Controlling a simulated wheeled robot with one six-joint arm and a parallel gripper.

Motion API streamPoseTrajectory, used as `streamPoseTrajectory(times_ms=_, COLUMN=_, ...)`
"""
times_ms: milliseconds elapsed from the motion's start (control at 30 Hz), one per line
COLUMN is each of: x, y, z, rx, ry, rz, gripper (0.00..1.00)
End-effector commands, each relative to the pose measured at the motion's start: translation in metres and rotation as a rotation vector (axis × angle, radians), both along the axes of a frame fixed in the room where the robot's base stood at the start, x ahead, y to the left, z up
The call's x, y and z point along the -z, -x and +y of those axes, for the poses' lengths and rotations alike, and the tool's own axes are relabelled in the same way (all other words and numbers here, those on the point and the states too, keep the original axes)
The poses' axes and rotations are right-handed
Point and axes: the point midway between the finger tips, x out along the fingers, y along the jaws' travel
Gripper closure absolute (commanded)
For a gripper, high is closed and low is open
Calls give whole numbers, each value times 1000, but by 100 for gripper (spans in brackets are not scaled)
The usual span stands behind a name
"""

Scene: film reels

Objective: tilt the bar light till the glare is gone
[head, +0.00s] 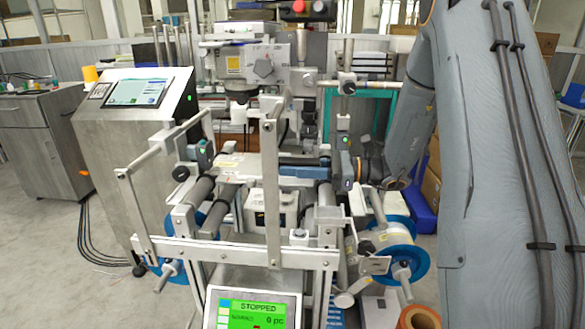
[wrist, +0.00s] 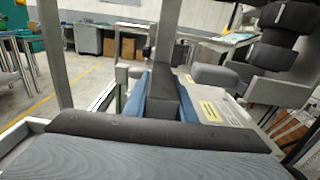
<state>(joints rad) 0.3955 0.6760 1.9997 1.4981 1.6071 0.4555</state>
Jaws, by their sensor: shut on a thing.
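My gripper (head: 290,165) reaches in from the right over the middle of the reel machine. In the wrist view its blue fingers (wrist: 163,88) are shut on a dark bar-shaped part between them, which I take to be the bar light (wrist: 166,75). A pale labelled housing (head: 238,166) lies just left of the gripper in the head view. It shows right of the fingers in the wrist view (wrist: 212,108). In the head view my gripper hides most of the held part. I cannot tell its exact tilt or make out any glare.
Upright metal posts (head: 271,190) and rollers stand close around my gripper. Blue-flanged reels (head: 400,270) sit at the lower right. A green screen (head: 250,312) reads STOPPED and 0 pc. A console with a display (head: 137,92) stands left, with clear floor beside it.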

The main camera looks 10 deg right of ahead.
Motion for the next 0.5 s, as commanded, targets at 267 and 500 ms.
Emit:
streamPoseTrajectory(times_ms=267, x=0, y=-1, z=-1, rx=0, ry=35, rz=-107, gripper=99)
streamPoseTrajectory(times_ms=500, x=0, y=-2, z=-1, rx=0, ry=89, rz=-273, gripper=99)
